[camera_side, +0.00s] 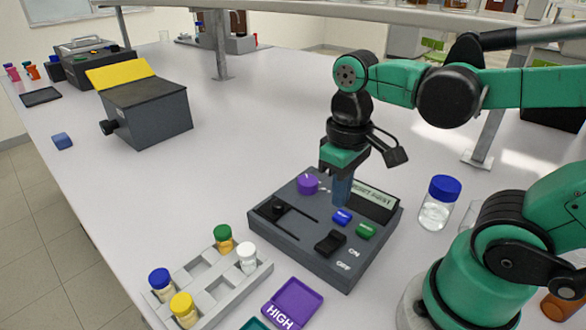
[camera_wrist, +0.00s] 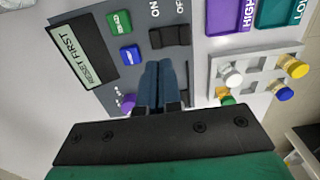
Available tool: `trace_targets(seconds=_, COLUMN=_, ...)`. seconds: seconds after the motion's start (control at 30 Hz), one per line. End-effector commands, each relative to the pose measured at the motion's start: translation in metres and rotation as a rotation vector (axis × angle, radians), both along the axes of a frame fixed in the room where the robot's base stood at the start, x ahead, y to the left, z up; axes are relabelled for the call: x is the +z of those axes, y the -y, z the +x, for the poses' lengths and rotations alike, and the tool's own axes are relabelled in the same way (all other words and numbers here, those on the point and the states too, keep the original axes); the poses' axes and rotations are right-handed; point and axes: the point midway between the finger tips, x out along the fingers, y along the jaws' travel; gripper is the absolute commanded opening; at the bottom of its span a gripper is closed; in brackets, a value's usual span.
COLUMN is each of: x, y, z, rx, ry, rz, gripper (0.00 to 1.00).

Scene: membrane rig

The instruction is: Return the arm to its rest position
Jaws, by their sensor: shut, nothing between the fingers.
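My gripper (camera_side: 342,190) is shut and empty, pointing down over the dark grey control box (camera_side: 283,240). In the wrist view my gripper (camera_wrist: 160,68) shows its two blue fingers together, near the black rocker switch (camera_wrist: 170,37). The box has a purple knob (camera_side: 307,184), a blue button (camera_side: 342,217), a green button (camera_side: 366,230), a black slider (camera_side: 278,207) and an ON/OFF rocker. Its display (camera_wrist: 85,60) seems to read "RESET FIRST". I cannot tell whether the fingertips touch the box.
A grey rack (camera_side: 215,285) with capped vials stands left of the box. A purple "HIGH" tray (camera_side: 293,304) and a teal tray (camera_side: 256,323) lie in front. A blue-capped jar (camera_side: 439,203) stands at the right. A raised shelf (camera_side: 350,12) crosses the back.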

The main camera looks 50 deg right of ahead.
Motion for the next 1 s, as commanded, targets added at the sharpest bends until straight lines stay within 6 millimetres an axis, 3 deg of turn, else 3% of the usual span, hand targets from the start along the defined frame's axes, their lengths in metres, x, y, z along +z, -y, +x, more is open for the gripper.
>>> trace_targets(seconds=0.37, x=0.000, y=0.000, z=0.003, rx=0.000, ry=0.034, rz=0.000, gripper=0.00)
trace_targets(seconds=0.7, x=0.007, y=-0.002, z=0.053, rx=0.000, ry=0.562, rz=0.000, gripper=0.00)
trace_targets(seconds=1.0, x=0.011, y=-0.002, z=0.059, rx=0.000, ry=0.623, rz=0.000, gripper=0.00)
